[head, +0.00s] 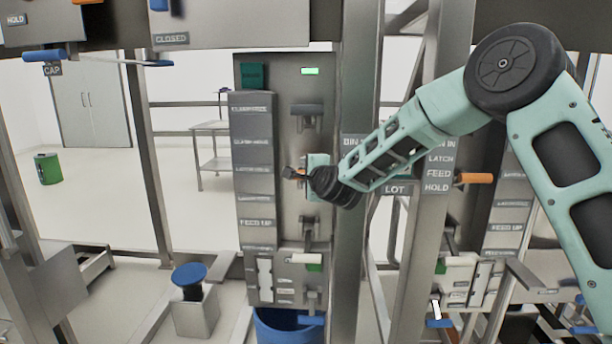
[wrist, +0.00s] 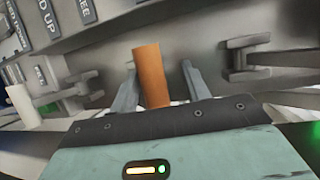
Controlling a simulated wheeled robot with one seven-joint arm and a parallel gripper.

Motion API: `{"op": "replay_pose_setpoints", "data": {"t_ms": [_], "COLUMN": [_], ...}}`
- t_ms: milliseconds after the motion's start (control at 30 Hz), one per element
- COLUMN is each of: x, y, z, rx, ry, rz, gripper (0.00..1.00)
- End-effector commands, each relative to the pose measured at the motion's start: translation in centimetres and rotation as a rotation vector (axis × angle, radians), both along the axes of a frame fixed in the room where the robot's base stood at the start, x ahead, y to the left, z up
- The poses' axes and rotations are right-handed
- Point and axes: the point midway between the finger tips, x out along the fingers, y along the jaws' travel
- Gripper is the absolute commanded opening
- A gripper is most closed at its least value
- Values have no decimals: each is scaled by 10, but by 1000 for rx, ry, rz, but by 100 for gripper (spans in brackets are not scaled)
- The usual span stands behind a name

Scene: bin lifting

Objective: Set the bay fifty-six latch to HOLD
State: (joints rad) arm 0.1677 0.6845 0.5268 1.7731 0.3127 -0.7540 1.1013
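An orange handle (head: 293,173) sticks out of the grey panel (head: 285,70) in the middle of the head view. My gripper (head: 303,176) is at this handle and partly covers it. In the wrist view the orange handle (wrist: 152,75) stands between the two fingers of my gripper (wrist: 160,78), with a gap visible at least on its right. The fingers are apart and not seen closed on it. A second orange handle (head: 474,178) sits to the right, beside a post sign (head: 438,172) reading LATCH, FEED, HOLD. I cannot read a bay number.
Below my gripper are a white handle (head: 306,259) and a blue handle (head: 310,320). A metal bracket (wrist: 245,57) stands right of the fingers in the wrist view. A grey upright post (head: 350,240) stands close to my wrist. A blue-topped pedestal (head: 190,274) is at lower left.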

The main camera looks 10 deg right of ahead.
Motion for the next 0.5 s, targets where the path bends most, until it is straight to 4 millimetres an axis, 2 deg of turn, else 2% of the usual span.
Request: {"op": "replay_pose_setpoints", "data": {"t_ms": [267, 367, 500], "x": [-7, -19, -48], "y": [0, -1, -3], "z": [-2, -1, 3], "rx": [1, 0, 0], "ry": [6, 6, 5], "rz": [2, 2, 1], "gripper": [47, 47, 47]}}
